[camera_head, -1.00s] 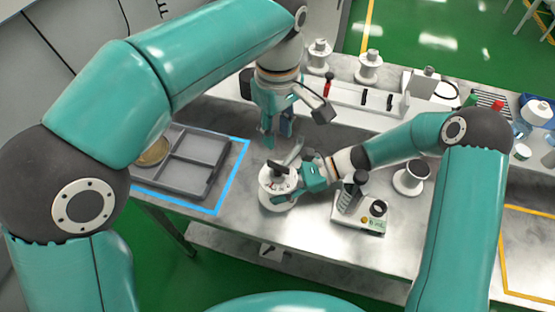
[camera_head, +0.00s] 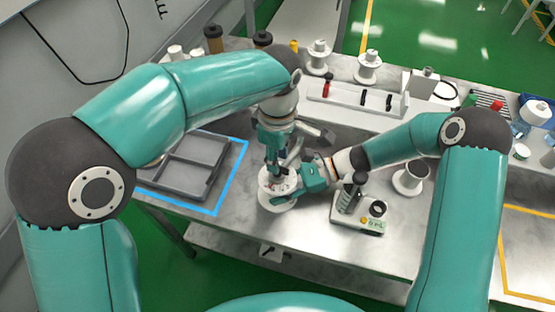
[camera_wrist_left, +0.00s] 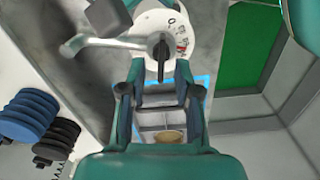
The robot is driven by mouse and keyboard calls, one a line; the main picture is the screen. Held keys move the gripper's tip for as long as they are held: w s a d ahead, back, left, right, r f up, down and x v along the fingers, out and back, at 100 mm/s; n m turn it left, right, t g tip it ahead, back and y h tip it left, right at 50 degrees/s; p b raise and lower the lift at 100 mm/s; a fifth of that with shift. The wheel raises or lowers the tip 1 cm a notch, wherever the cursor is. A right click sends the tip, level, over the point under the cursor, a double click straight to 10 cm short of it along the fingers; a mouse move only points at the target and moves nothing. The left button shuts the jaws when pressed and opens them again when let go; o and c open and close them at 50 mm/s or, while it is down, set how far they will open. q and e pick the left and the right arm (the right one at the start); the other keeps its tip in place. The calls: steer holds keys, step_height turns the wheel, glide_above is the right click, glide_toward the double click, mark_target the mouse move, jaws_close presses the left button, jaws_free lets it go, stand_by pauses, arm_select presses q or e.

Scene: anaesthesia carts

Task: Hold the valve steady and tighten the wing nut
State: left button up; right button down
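The valve (camera_head: 278,203) is a white round body standing on the metal table. In the left wrist view its white dial (camera_wrist_left: 180,24) carries printed marks, a black wing nut (camera_wrist_left: 160,48) and a silver lever (camera_wrist_left: 100,42). My left gripper (camera_head: 277,172) points down over the valve's top. In its wrist view the two fingers (camera_wrist_left: 159,72) are apart, with the wing nut's end between their tips; no clear contact shows. My right gripper (camera_head: 290,190) reaches in from the right and is closed against the valve's side; its far finger is hidden.
A grey divided tray (camera_head: 205,183) lies inside a blue outline at left. A white rack (camera_head: 350,100) and other spools stand behind.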

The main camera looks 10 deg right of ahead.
arm_select(q)
steer(key=shift+f, duration=1.05)
arm_select(e)
steer(key=shift+s+f, duration=0.25)
steer(key=shift+f, duration=0.05)
arm_select(q)
jaws_close()
